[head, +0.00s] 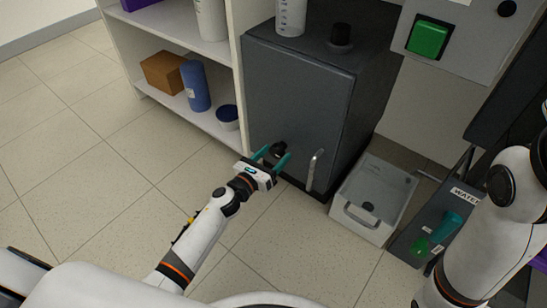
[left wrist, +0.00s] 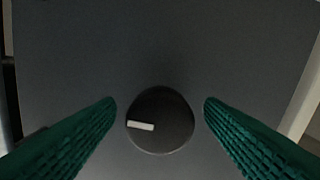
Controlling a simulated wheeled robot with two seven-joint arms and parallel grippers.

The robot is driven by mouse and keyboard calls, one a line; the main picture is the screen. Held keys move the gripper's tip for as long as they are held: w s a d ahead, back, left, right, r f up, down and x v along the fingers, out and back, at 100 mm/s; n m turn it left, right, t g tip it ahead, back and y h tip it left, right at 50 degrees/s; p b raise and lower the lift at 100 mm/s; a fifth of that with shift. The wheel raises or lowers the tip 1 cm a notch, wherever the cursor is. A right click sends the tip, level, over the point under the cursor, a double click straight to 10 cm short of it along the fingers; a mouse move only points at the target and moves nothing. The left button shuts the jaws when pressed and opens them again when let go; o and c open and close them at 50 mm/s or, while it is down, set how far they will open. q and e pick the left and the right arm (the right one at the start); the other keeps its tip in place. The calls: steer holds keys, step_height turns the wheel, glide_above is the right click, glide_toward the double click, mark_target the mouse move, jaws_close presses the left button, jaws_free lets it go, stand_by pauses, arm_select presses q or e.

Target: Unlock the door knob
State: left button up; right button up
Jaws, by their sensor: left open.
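The door knob (left wrist: 160,121) is a round black knob with a white pointer mark on the dark grey cabinet door (left wrist: 160,45). In the left wrist view the mark lies near level, on the knob's left side. My left gripper (left wrist: 161,108) is open, with one green finger on each side of the knob and a gap to both. In the head view the knob (head: 277,150) shows between the fingers of my left gripper (head: 271,156), low on the cabinet (head: 300,95). My right arm shows at the right, but its gripper cannot be made out.
A silver door handle (head: 315,170) stands right of the knob. A clear bin (head: 362,225) sits on the floor right of the cabinet. A white shelf (head: 190,115) with a box and blue containers stands at the left. The tiled floor at left is clear.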

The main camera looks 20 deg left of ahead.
arm_select(q)
steer(key=shift+w, duration=0.15)
steer(key=shift+c, duration=0.5)
steer(key=c, duration=0.9)
